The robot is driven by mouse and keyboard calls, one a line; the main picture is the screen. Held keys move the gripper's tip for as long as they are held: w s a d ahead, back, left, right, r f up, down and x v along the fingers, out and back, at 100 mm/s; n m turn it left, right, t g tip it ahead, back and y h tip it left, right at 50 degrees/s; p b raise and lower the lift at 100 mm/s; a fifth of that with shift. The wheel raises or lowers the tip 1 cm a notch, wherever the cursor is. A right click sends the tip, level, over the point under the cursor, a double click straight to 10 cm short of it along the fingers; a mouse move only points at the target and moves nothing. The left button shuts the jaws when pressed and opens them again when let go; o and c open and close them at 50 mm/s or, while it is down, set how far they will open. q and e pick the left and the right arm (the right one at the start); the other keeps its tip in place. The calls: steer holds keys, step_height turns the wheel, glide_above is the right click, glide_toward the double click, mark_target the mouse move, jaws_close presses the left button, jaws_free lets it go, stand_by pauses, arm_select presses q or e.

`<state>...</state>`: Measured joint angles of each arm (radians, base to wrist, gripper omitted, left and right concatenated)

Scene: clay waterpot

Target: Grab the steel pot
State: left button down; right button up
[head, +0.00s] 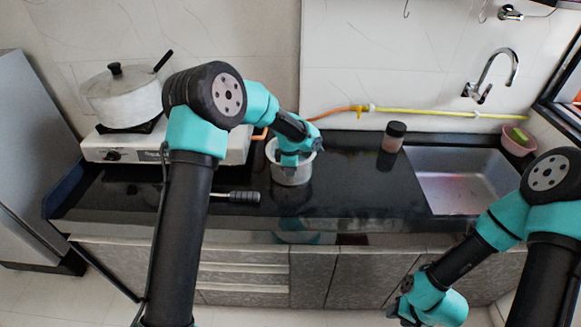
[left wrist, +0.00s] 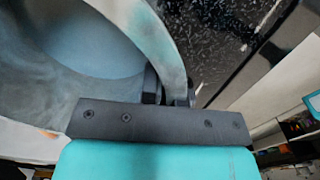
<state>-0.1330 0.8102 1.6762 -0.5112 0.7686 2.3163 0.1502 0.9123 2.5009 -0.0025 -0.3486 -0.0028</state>
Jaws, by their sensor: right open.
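The steel pot (head: 290,172) is a round, open metal vessel on the black counter, in the middle of the head view. My left gripper (head: 289,160) reaches down over its rim and hides part of its opening. In the left wrist view, the pot (left wrist: 70,50) fills the upper left. The left fingers (left wrist: 168,92) are close together, one on the inner side and one on the outer side of the pot's wall, with the wall filling the gap. My right gripper (head: 398,306) is open and empty, low in front of the cabinets, far from the pot.
A white stove (head: 125,150) with a lidded pot (head: 122,100) stands left. A black-handled utensil (head: 238,197) lies left of the steel pot. A dark-lidded jar (head: 393,137) stands right, beside the sink (head: 455,185). A yellow hose (head: 430,110) runs along the wall.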

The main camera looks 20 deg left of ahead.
arm_select(q)
steer(key=shift+r, duration=1.85)
steer(key=s+d, duration=0.2)
steer(key=s, duration=0.5)
steer(key=s+d+r, duration=0.1)
steer(key=s+d, duration=0.1)
steer(key=s, duration=0.6)
steer(key=shift+s+d, duration=0.2)
steer(key=shift+d, duration=0.1)
steer(key=shift+r, duration=0.1)
